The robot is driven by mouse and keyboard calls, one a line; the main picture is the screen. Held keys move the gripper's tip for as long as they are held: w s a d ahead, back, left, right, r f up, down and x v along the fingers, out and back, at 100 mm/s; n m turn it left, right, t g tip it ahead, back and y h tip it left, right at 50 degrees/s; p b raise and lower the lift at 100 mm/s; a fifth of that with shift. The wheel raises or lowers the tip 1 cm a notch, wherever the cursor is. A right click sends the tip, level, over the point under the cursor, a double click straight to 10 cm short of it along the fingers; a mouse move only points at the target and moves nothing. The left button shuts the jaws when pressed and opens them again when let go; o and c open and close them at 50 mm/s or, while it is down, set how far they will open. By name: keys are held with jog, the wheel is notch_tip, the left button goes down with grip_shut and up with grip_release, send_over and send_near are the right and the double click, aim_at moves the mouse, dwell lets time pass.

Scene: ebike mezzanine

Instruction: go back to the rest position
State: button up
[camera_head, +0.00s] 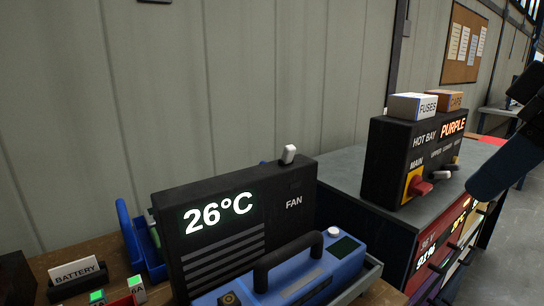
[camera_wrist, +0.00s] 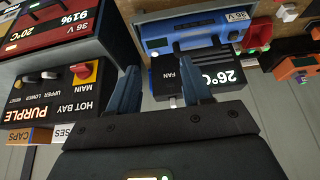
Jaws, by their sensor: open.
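My gripper (camera_wrist: 160,72) shows in the wrist view, which is upside down. Its two blue fingers are apart, and I see nothing held between them. Past the fingertips are the black fan box (camera_wrist: 185,78) reading 26°C and the blue unit (camera_wrist: 195,35). In the head view, a dark blue-grey part of my arm enters at the right edge, beside the hot bay box (camera_head: 395,160); the fingers cannot be made out clearly there.
The fan box (camera_head: 235,225) and blue unit (camera_head: 318,268) stand on the bench, with a battery label block (camera_head: 77,273) at left. The hot bay box reads PURPLE, with a red-and-yellow main switch (camera_head: 418,184) and fuses (camera_head: 412,106) and caps (camera_head: 449,101) boxes on top. Open floor lies right.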

jog(key=w+a+f+m+t+y, duration=0.2)
jog(key=w+a+t+y, duration=0.1)
jog(key=a+y, duration=0.25)
jog(key=w+a+f+m+t+y, duration=0.1)
jog(key=w+a+m+t+y, duration=0.2)
jog(key=a, duration=0.4)
jog(key=s+d+f+m+t+h, duration=0.1)
jog(key=s+f+m+t+h, duration=0.2)
jog(key=f, duration=0.4)
jog(key=s+d+f+m+t+h, duration=0.1)
jog(key=f+m+t+h, duration=0.1)
jog(key=f+m+t, duration=0.35)
jog(key=s+d+f+g+h, duration=0.35)
jog(key=s+f+h, duration=0.25)
jog(key=s+f, duration=0.8)
jog(key=s+d+n, duration=0.2)
jog(key=s+n, duration=0.1)
jog(key=s, duration=0.6)
jog(key=s+d+n, duration=0.2)
jog(key=s+n, duration=0.1)
jog(key=s, duration=0.6)
jog(key=shift+s+d+r+g+h, duration=0.15)
jog(key=shift+d+g+h, duration=0.15)
jog(key=shift+d+h, duration=0.1)
